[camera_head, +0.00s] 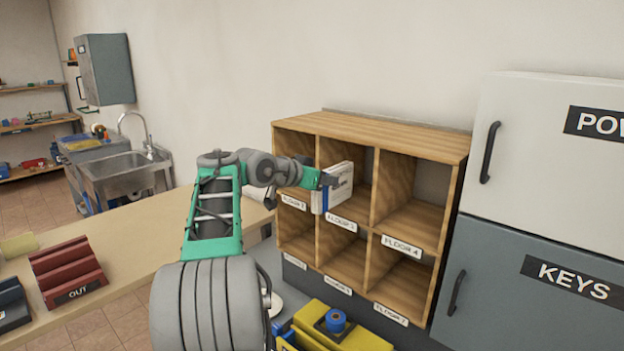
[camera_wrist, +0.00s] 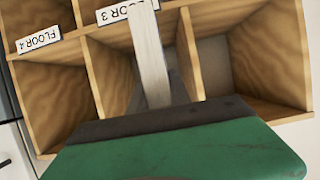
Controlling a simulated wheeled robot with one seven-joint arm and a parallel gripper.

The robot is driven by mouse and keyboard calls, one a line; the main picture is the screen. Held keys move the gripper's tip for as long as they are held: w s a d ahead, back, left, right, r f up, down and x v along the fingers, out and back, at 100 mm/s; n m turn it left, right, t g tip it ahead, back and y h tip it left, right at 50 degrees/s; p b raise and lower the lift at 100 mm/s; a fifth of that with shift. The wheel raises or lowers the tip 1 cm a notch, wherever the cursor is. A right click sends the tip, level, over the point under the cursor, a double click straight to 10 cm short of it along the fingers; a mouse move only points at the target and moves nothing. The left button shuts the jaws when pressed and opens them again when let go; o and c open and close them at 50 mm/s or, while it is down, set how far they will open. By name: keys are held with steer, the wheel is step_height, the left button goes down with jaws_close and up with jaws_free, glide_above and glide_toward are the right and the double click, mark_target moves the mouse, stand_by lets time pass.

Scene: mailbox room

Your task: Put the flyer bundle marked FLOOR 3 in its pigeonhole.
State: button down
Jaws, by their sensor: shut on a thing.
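My gripper (camera_head: 328,181) is shut on a white flyer bundle (camera_head: 340,186) with a blue band or edge, held upright. The bundle is at the mouth of the upper middle pigeonhole (camera_head: 363,192), near its left side; how far in it reaches I cannot tell. A FLOOR 3 label (camera_head: 341,222) is on the shelf edge below. In the wrist view, the bundle's pale edge (camera_wrist: 149,55) rises from my gripper (camera_wrist: 150,112) and covers part of the FLOOR 3 label (camera_wrist: 116,14). Any marking on the bundle is unreadable.
The wooden pigeonhole unit (camera_head: 400,139) has two rows of compartments; FLOOR 4 (camera_head: 402,246) is right of FLOOR 3. Grey and white cabinets (camera_head: 540,275) stand close on the right. A yellow box (camera_head: 350,338) is below. A counter with a red OUT tray (camera_head: 68,272) is left.

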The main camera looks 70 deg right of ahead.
mark_target(344, 179)
steer(key=s+d+p, duration=0.1)
steer(key=d, duration=0.1)
steer(key=s+d+p, duration=0.1)
steer(key=d, duration=0.2)
steer(key=s+d+f+p, duration=0.1)
steer(key=d, duration=0.1)
steer(key=shift+s+d, duration=0.1)
steer(key=shift+d, duration=0.05)
steer(key=shift+s+d+f+p, duration=0.2)
steer(key=shift+d+p, duration=0.2)
steer(key=shift+d, duration=0.15)
steer(key=shift+f, duration=0.15)
steer(key=shift+f+b, duration=0.45)
steer(key=shift+b, duration=0.05)
steer(key=c, duration=1.1)
jaws_free()
steer(key=shift+a, duration=0.1)
